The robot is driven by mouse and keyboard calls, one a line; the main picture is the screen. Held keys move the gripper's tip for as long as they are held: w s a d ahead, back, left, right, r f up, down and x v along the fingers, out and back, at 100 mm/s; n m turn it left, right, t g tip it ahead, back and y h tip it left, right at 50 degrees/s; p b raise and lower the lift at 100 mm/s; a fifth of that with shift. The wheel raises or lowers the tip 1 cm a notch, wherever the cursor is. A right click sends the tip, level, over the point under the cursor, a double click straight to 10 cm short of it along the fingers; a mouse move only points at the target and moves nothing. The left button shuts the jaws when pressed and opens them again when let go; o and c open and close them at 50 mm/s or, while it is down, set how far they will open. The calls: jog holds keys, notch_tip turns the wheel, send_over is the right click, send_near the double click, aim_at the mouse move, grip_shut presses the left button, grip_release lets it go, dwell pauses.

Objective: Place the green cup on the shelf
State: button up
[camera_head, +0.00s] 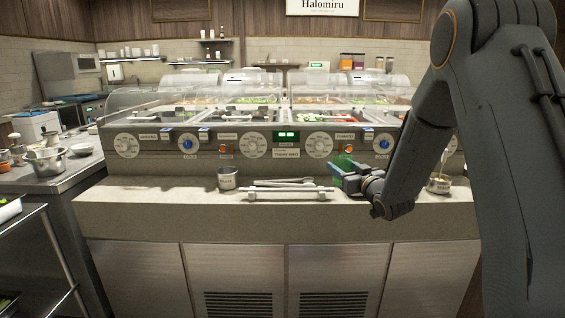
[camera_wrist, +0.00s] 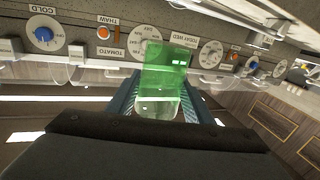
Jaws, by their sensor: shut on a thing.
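The green cup (camera_wrist: 168,68) is translucent and sits between the two fingers of my gripper (camera_wrist: 158,108) in the wrist view, which is turned over. My gripper is shut on it. In the head view the green cup (camera_head: 341,163) shows just beyond my gripper (camera_head: 350,176), at the right part of the counter, in front of the control panel. Part of it is hidden by my gripper. I cannot tell whether the cup touches the counter. A small wall shelf (camera_head: 216,40) with dark items shows at the back left; I cannot tell if it is the task's shelf.
A metal cup (camera_head: 228,178) stands on the counter (camera_head: 150,196), with tongs (camera_head: 283,183) and a white rack bar (camera_head: 288,194) to its right. Clear covers (camera_head: 160,97) top the food wells behind.

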aim_at(336, 181)
jog(key=s+f, duration=0.1)
jog(key=s, duration=0.1)
jog(key=s+f+m+h+p, duration=0.1)
jog(key=s+f, duration=0.1)
jog(key=s+a+f+h+p, duration=0.1)
jog(key=s, duration=0.2)
jog(key=shift+a+f+m, duration=0.1)
jog(key=shift+f+m, duration=0.15)
jog(key=shift+m, duration=0.05)
jog(key=s+d+f+m+h+p, duration=0.1)
jog(key=s+f+m+h+p, duration=0.2)
jog(key=s, duration=0.5)
jog(key=s+f, duration=0.4)
jog(key=f, duration=0.4)
jog(key=s+f+n, duration=0.1)
jog(key=s+f, duration=0.3)
jog(key=f, duration=0.4)
jog(key=shift+t+h+b, duration=0.3)
jog(key=shift+t+b, duration=0.1)
jog(key=shift+b, duration=0.05)
jog(key=shift+s+d, duration=0.1)
